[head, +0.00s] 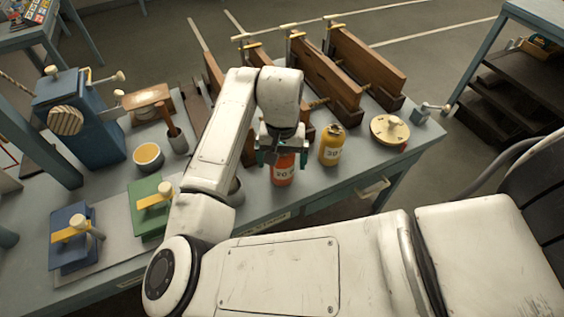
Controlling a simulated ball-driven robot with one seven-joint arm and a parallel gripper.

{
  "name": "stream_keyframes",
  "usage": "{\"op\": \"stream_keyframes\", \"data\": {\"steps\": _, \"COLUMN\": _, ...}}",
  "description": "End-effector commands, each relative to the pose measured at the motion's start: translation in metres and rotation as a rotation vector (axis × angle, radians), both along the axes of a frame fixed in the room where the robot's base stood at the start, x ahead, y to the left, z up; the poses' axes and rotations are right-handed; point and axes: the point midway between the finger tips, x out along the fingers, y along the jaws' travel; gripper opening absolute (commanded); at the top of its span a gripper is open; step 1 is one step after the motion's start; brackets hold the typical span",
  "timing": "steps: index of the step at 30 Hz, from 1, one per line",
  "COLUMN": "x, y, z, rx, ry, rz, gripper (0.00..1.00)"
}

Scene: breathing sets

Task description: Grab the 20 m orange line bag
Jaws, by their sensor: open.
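The orange line bag (283,175) stands upright near the front edge of the workbench, with a white label that seems to read 20. My gripper (281,156) is directly above it, with teal fingers on either side of its top. The fingers are open, and the top of the bag is partly hidden by my gripper. I cannot tell whether the fingers touch it. A yellow line bag (331,148) with a label that seems to read 30 stands just to the right, apart from the orange one.
Wooden vises (335,75) stand behind the bags. A round cream disc with a knob (389,130) lies to the right. The bench's front edge (330,200) is close.

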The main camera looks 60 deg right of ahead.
Motion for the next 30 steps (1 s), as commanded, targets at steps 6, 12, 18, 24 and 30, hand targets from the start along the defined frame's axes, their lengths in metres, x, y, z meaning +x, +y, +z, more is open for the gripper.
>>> {"op": "stream_keyframes", "data": {"steps": 6, "x": 0.000, "y": 0.000, "z": -0.015, "rx": -0.001, "ry": 0.000, "rz": 0.000, "gripper": 0.95}}
{"op": "stream_keyframes", "data": {"steps": 12, "x": 0.000, "y": -0.001, "z": -0.015, "rx": -0.001, "ry": 0.000, "rz": -0.001, "gripper": 0.93}}
{"op": "stream_keyframes", "data": {"steps": 18, "x": 0.000, "y": -0.001, "z": -0.015, "rx": -0.001, "ry": 0.000, "rz": -0.001, "gripper": 0.74}}
{"op": "stream_keyframes", "data": {"steps": 24, "x": 0.000, "y": -0.001, "z": -0.015, "rx": -0.001, "ry": 0.000, "rz": -0.001, "gripper": 0.55}}
{"op": "stream_keyframes", "data": {"steps": 30, "x": 0.000, "y": -0.001, "z": -0.015, "rx": -0.001, "ry": 0.000, "rz": -0.001, "gripper": 0.36}}
